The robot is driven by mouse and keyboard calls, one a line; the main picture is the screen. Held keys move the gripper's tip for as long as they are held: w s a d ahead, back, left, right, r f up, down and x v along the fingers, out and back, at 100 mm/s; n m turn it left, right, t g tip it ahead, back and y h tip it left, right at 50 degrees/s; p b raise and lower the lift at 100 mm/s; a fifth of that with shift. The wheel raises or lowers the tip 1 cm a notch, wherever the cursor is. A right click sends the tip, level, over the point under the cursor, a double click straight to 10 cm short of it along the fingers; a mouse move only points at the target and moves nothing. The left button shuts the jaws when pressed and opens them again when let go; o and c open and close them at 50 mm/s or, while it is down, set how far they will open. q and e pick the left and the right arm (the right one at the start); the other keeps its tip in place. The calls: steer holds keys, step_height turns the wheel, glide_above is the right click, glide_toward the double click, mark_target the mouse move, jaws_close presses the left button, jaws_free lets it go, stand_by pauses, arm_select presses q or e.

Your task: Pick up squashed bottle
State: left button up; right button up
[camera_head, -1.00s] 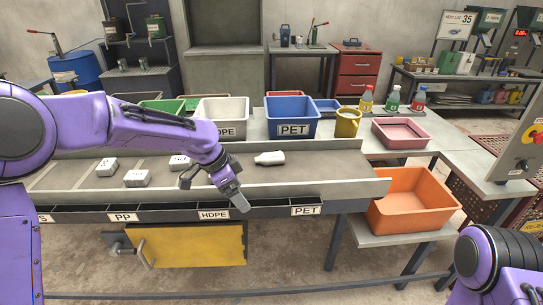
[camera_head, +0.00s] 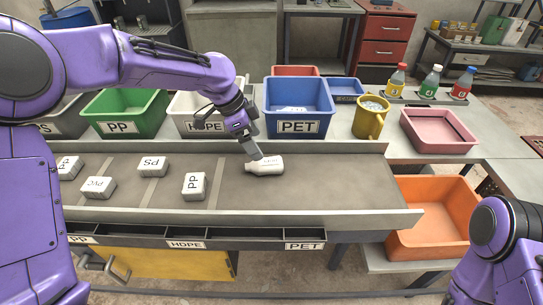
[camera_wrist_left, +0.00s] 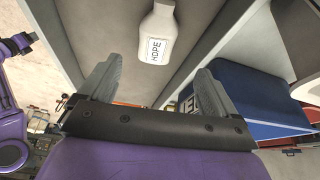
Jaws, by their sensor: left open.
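A white bottle (camera_head: 268,167) lies on its side on the grey conveyor belt, in front of the blue bin. In the left wrist view the bottle (camera_wrist_left: 158,36) shows an HDPE label, and its body looks pale and smooth. My left gripper (camera_head: 253,151) is open, reaching down from the upper left, its fingertips close above the bottle's left part. In the left wrist view the open fingers (camera_wrist_left: 155,84) have the bottle ahead of them, not clearly between them. I cannot tell if they touch it. My right gripper is out of view; only part of that arm shows.
Several white labelled blocks (camera_head: 194,186) lie left on the belt. Behind it stand a green PP bin (camera_head: 119,127), a white HDPE bin (camera_head: 205,127) and a blue PET bin (camera_head: 298,127) with something pale inside. A yellow mug (camera_head: 369,121) and pink tray (camera_head: 437,145) stand right.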

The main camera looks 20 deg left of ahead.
mark_target(269, 161)
arm_select(q)
steer(key=f, duration=0.1)
steer(key=d+f, duration=0.1)
steer(key=f, duration=0.1)
steer(key=shift+s+d, duration=0.2)
steer(key=shift+s, duration=0.15)
steer(key=x, duration=0.2)
steer(key=w+p+x, duration=0.1)
steer(key=x, duration=0.1)
steer(key=shift+w+d+f, duration=0.1)
steer(key=shift+d+f, duration=0.1)
steer(key=shift+d, duration=0.1)
steer(key=shift+d+f, duration=0.25)
steer(key=shift+f, duration=0.1)
steer(key=shift+a, duration=0.1)
steer(key=c, duration=1.1)
